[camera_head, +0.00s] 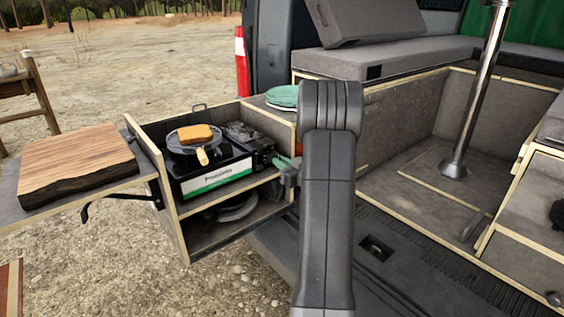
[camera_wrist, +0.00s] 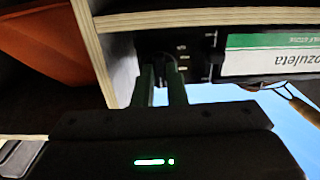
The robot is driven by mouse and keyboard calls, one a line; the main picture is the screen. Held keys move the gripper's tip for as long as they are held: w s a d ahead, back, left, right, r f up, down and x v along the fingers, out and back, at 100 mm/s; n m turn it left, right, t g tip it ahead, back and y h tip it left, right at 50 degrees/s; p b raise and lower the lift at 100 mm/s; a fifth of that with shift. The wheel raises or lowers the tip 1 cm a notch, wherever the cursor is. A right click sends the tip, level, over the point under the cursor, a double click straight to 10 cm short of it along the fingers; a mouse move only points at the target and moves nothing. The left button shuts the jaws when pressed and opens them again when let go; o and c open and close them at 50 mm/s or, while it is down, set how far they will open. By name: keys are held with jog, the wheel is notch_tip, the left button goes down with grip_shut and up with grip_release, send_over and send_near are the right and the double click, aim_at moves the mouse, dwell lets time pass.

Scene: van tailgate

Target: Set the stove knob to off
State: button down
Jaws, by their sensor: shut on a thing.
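The camping stove (camera_head: 218,178) stands on the upper shelf of the pull-out box, with a green and white label on its front. A pan (camera_head: 180,148) with a slice of toast (camera_head: 195,132) sits on it. My gripper (camera_head: 284,162) is at the right end of the stove's front panel. In the wrist view, which is turned over, the two green fingers of my gripper (camera_wrist: 161,68) reach the dark control panel (camera_wrist: 195,50) beside the label. They are shut on the dark stove knob between their tips. The knob is mostly hidden, and its setting cannot be read.
The box's wooden side wall (camera_head: 283,135) stands close beside my gripper; its edge also shows in the wrist view (camera_wrist: 92,45). A cutting board (camera_head: 80,165) lies on the left side shelf. Dark cookware (camera_head: 238,208) is on the lower shelf. The van floor at right is mostly clear.

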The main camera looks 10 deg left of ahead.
jog(key=shift+f, duration=0.1)
dwell(0.5)
jog(key=c, duration=1.5)
grip_release()
jog(key=shift+o, duration=0.2)
jog(key=v, duration=1.3)
jog(key=shift+s+d, duration=0.25)
jog(key=shift+d, duration=0.05)
jog(key=shift+a, duration=0.1)
